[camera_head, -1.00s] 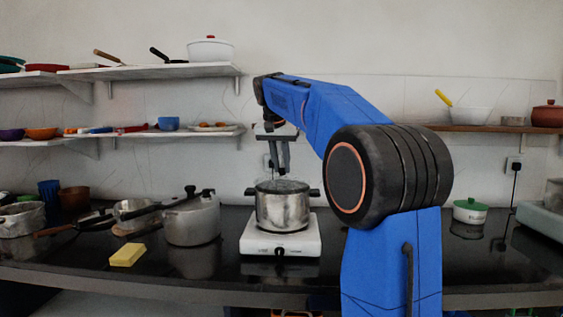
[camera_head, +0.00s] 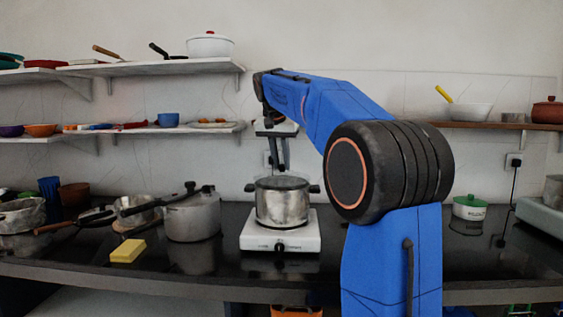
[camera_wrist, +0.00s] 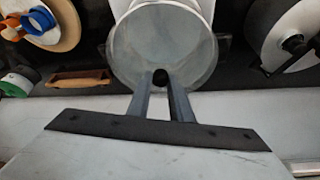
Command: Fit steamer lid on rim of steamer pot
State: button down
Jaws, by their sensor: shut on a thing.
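The steamer pot (camera_head: 283,207) is a shiny metal pot with two dark side handles, upright on a white stove. The steamer lid (camera_head: 283,183) is a grey disc at the top of the pot, looking about level over its rim. In the wrist view the round lid (camera_wrist: 150,45) fills the space beyond my fingers. My gripper (camera_wrist: 160,80) is shut on the lid's dark knob. In the head view my gripper (camera_head: 280,167) points down over the pot. I cannot tell whether the lid rests fully on the rim all around.
The white stove (camera_head: 283,235) stands on the dark counter. A large lidded pot (camera_head: 192,218) with long-handled pans stands to the left, with a yellow sponge (camera_head: 128,251) in front. A white pot with a green lid (camera_head: 469,208) is at the right. Shelves hang behind.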

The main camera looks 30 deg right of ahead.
jog(key=shift+f, duration=0.6)
dwell(2.6)
jog(key=c, duration=0.9)
grip_release()
jog(key=shift+c, duration=0.2)
jog(key=shift+r, duration=3.25)
